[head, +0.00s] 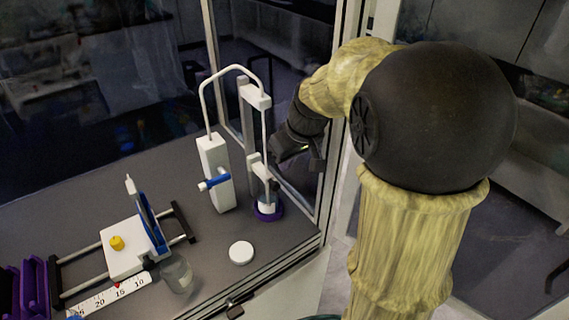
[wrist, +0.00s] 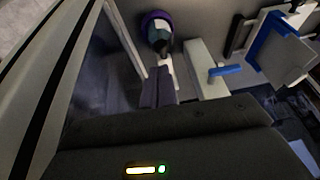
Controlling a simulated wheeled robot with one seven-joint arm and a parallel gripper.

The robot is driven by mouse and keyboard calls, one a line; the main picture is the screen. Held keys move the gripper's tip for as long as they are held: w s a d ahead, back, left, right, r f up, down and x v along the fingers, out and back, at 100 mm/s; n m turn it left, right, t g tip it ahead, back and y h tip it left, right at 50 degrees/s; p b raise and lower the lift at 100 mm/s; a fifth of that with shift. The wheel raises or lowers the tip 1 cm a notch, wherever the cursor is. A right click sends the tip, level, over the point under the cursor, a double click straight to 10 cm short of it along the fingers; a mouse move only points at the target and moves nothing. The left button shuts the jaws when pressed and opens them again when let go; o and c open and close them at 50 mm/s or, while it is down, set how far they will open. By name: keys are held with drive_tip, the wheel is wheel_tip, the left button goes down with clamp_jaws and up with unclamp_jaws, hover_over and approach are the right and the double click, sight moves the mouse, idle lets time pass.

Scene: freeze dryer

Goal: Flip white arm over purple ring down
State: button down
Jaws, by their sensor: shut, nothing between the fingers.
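The purple ring (head: 268,212) lies around the foot of a slim white stand at the right of the bench. It also shows at the top of the wrist view (wrist: 152,20). A white arm-like piece (head: 258,168) sits partway up that stand, above the ring; its exact hinge position is hard to make out. My gripper (head: 290,150) is just right of the stand at about the height of this piece. In the wrist view its dark fingers (wrist: 158,88) are together and empty, pointing toward the ring area. I cannot tell whether they touch the white piece.
A white post (head: 215,172) with a blue valve (head: 214,181) stands left of the stand, joined by a curved tube. A glass panel and its frame (head: 330,165) stand close right of my gripper. A white cap (head: 241,252), a beaker (head: 178,275) and a railed device (head: 122,250) are nearer.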

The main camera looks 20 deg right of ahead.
drive_tip(key=p+v, duration=0.1)
drive_tip(key=v, duration=0.2)
drive_tip(key=shift+f, duration=0.1)
idle(0.3)
drive_tip(key=s+a+f+m+g+h, duration=0.1)
drive_tip(key=s+f+m, duration=0.2)
drive_tip(key=s+f, duration=0.8)
drive_tip(key=shift+s+a+f+m+h, duration=0.2)
drive_tip(key=shift+s+a+m+h, duration=0.2)
drive_tip(key=shift+s, duration=0.55)
drive_tip(key=shift+w, duration=0.1)
